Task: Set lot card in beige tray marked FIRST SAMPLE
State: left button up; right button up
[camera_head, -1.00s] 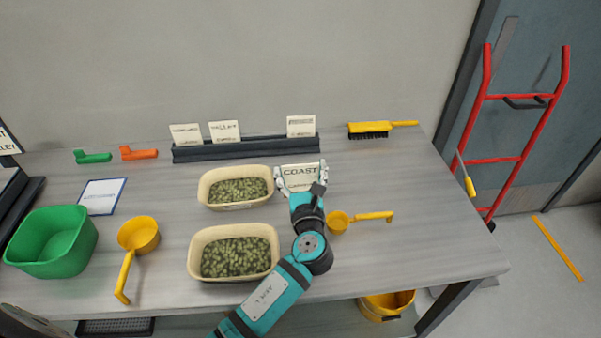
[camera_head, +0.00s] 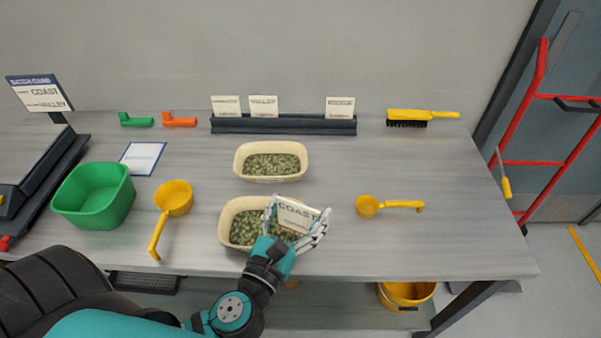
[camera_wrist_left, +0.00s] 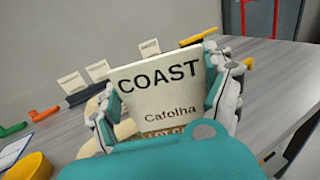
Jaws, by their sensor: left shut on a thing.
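The lot card (camera_head: 296,215), cream with COAST in dark print, is held upright and tilted in my left gripper (camera_head: 299,222). The gripper is shut on it, a finger at each side edge. In the left wrist view the card (camera_wrist_left: 160,88) also reads "Catolha". Two beige trays hold green beans. The near tray (camera_head: 229,207) is under and behind the card, its right part and front hidden by card and hand. The far tray (camera_head: 302,153) stands clear behind. Its small front label is unreadable; I see no label on the near one. My right gripper is not in view.
A dark rack (camera_head: 285,126) with several cards stands at the back. A yellow scoop (camera_head: 367,206) lies right of the hand. Another scoop (camera_head: 175,196) and a green tub (camera_head: 95,195) are at left. The table's right side is mostly clear.

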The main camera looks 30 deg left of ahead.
aim_at(254, 225)
jog(key=l+u, duration=0.35)
jog(key=l, duration=0.25)
jog(key=l+u, duration=0.3)
jog(key=l, duration=0.3)
jog(key=k+l+u, duration=0.1)
jog(key=l+u, duration=0.25)
jog(key=l, duration=0.2)
